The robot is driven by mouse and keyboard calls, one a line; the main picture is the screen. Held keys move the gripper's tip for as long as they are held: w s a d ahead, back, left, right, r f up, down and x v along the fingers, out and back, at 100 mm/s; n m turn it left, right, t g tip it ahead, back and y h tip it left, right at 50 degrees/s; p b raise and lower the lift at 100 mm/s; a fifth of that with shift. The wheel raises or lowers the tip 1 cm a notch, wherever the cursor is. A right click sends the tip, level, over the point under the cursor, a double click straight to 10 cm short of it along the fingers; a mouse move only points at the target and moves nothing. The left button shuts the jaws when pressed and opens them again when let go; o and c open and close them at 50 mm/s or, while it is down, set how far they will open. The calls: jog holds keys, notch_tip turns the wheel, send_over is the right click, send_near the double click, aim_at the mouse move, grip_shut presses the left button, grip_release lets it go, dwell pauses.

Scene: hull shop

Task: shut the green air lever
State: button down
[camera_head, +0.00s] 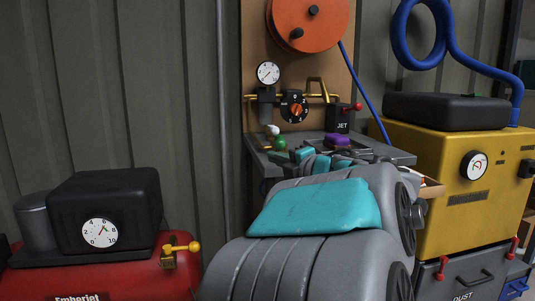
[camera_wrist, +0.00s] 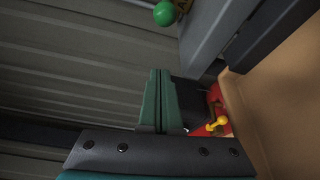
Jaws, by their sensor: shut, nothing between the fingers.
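The green air lever shows as a round green knob (camera_head: 280,143) at the left front of the grey wall shelf in the head view. The knob also shows at the top edge of the wrist view (camera_wrist: 165,13), with a bit of brassy fitting beside it; the rest of the lever is out of frame or hidden. My gripper (camera_wrist: 160,72) has its green fingers shut together and empty. The fingertips point toward the knob, with a visible gap between. In the head view, my arm covers much of the area around the gripper.
The grey shelf (camera_head: 391,153) carries a purple item (camera_head: 338,140). Above it are a gauge (camera_head: 268,73), an orange-dialled regulator (camera_head: 294,106) and a red-handled JET valve (camera_head: 342,120). A red compressor (camera_head: 110,280) with a yellow lever (camera_head: 182,248) stands lower left. A yellow machine (camera_head: 440,175) stands right.

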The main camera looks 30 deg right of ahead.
jog(key=shift+s, duration=1.25)
jog(key=shift+r, duration=0.1)
